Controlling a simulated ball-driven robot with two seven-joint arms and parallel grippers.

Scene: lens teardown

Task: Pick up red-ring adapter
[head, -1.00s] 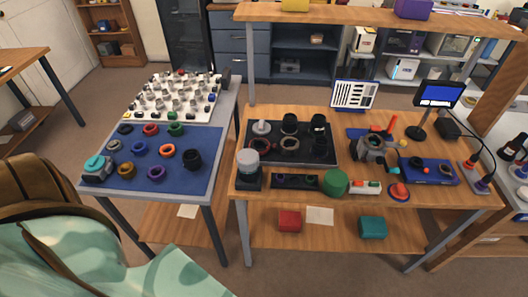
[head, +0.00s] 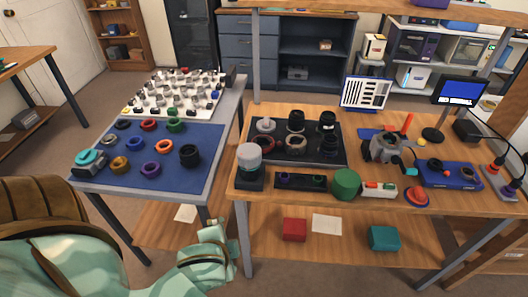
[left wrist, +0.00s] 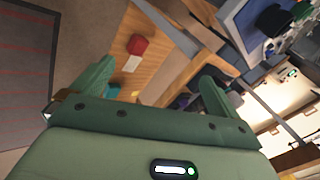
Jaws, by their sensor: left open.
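The red-ring adapter (head: 148,125) lies on the blue mat (head: 212,137) of the left table, in the back row beside a green ring (head: 173,126). My left arm comes in at the lower left of the head view. Its hand end (head: 212,255) is low, in front of the tables, well apart from the adapter. In the left wrist view the left gripper (left wrist: 156,72) is open, with nothing between its fingers. The adapter cannot be made out in that view. My right gripper does not show.
Several other rings crowd the mat, among them a black one (head: 190,154). A white board of small parts (head: 178,92) stands behind. The right workbench (head: 285,205) holds a dark tray (head: 278,153) and tools. A red box (head: 294,230) sits on its lower shelf.

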